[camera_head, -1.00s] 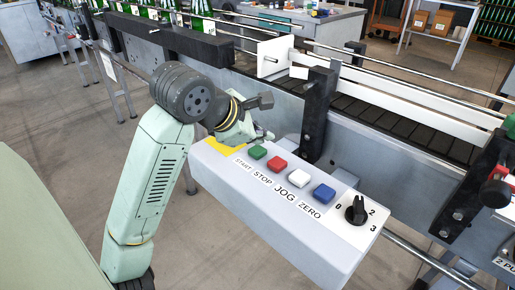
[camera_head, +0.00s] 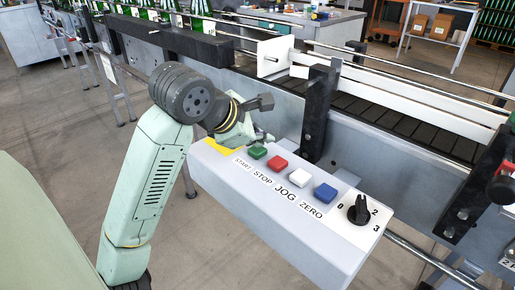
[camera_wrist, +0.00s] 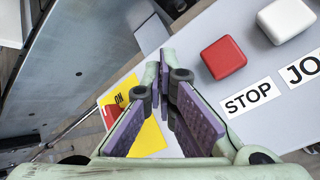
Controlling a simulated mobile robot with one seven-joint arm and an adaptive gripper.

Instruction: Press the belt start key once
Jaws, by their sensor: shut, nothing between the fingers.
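The green START key (camera_head: 257,152) is at the left end of the key row on the grey control box (camera_head: 285,240). My gripper (camera_head: 266,138) is shut and empty, low over the box just behind the green key. I cannot tell whether it touches the key. The green key is hidden there behind my fingers. The red STOP key (camera_head: 278,163) is beside it on the right and also shows in the wrist view (camera_wrist: 223,57).
A white JOG key (camera_head: 300,177), a blue ZERO key (camera_head: 325,193) and a black selector knob (camera_head: 360,209) continue the row. A yellow plate (camera_wrist: 150,138) lies under my fingers. A black bracket (camera_head: 316,115) and the conveyor (camera_head: 370,120) stand behind the box.

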